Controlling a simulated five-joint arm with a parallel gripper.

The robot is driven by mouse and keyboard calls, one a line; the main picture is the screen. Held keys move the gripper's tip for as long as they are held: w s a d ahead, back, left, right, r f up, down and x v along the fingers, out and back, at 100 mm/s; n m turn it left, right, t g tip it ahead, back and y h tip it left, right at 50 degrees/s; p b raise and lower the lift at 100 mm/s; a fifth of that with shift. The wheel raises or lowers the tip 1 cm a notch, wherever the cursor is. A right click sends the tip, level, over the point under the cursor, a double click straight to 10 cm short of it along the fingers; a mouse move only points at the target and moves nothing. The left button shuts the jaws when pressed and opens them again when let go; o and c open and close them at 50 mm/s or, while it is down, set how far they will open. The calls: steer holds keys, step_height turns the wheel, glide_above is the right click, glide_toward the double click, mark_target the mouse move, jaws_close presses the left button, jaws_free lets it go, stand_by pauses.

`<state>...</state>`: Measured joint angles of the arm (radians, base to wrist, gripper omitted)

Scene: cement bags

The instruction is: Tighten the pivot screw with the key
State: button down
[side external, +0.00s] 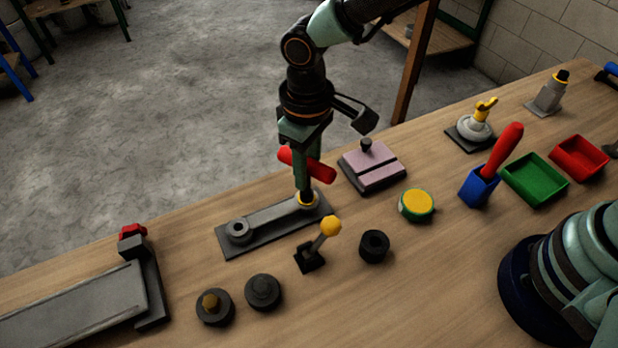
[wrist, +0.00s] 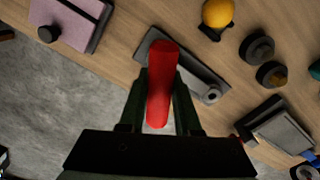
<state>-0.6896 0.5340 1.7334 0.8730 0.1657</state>
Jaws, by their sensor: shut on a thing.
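The key has a thick red handle (side external: 320,170), which lies crosswise in my gripper (side external: 306,168). In the wrist view the red handle (wrist: 160,85) runs between the two fingers, and my gripper (wrist: 159,95) is shut on it. The key's dark lower end points down at a yellow ring (side external: 314,203) at the right end of a dark grey plate (side external: 265,229). The pivot screw itself is hidden there, and I cannot tell whether the key is seated on it. The plate also shows in the wrist view (wrist: 198,72), partly behind the handle.
A pink two-part block (side external: 372,170) stands right of the plate. A yellow-knobbed lever (side external: 329,227) and a black ring (side external: 374,246) stand in front. A grey slide (side external: 75,305) lies left. Green (side external: 535,178) and red (side external: 578,157) trays sit right.

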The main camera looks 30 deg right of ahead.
steer(key=shift+f, duration=0.65)
stand_by(0.5)
steer(key=shift+m, duration=0.4)
steer(key=shift+m, duration=0.4)
stand_by(0.4)
steer(key=shift+m, duration=0.3)
steer(key=shift+m, duration=0.3)
steer(key=shift+f, duration=0.1)
stand_by(0.8)
